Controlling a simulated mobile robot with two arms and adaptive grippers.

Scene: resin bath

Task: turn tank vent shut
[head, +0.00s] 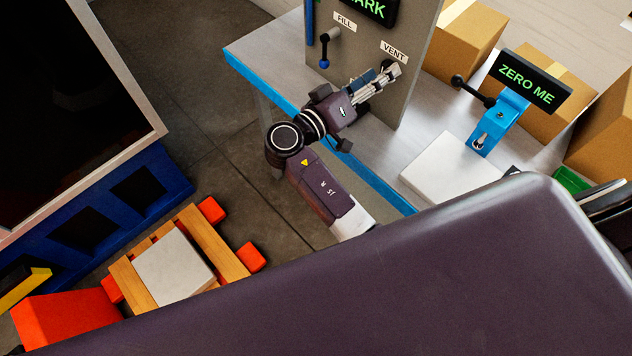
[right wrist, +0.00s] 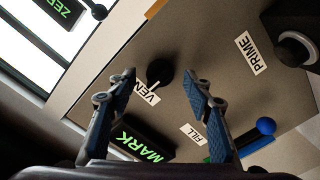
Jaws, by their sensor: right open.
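The tank's grey panel (head: 425,60) stands upright on the bench, with a VENT label (head: 394,52) near its right edge. My right gripper (head: 384,76) is at the panel just below that label and hides most of the vent handle in the head view. In the right wrist view the black vent handle (right wrist: 160,72) shows between the two open fingertips, with a gap to each finger. The handle covers part of the VENT label (right wrist: 150,94). My left gripper is not in view.
A fill lever with a blue ball (head: 325,63) sits left of my right gripper. A blue stand with a ZERO ME display (head: 527,79) and cardboard boxes (head: 465,38) are at the right.

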